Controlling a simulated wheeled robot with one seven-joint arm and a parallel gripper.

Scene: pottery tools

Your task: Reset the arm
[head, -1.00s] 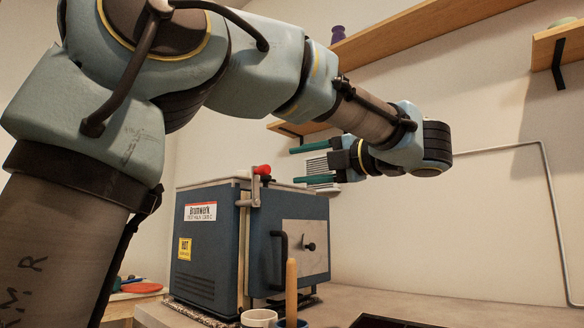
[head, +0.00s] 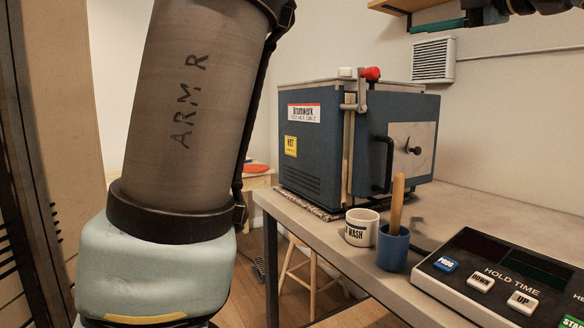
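My gripper (head: 440,22) is at the top right edge of the head view, mostly cut off by the frame. One green finger shows, pointing left and set well below the hand's middle; the other finger is out of view. A second ago both fingers showed wide apart with nothing between them. The gripper is in the air, above and to the right of the blue kiln (head: 330,150). My arm's lower part fills the left of the view; its middle links are out of frame.
The kiln stands on a grey bench (head: 470,195). In front are a white WASH cup (head: 360,233), a blue cup (head: 392,252) holding a wooden stick (head: 397,205), and a control panel (head: 510,275) with buttons. A shelf (head: 400,5) and a wall vent (head: 433,59) are above.

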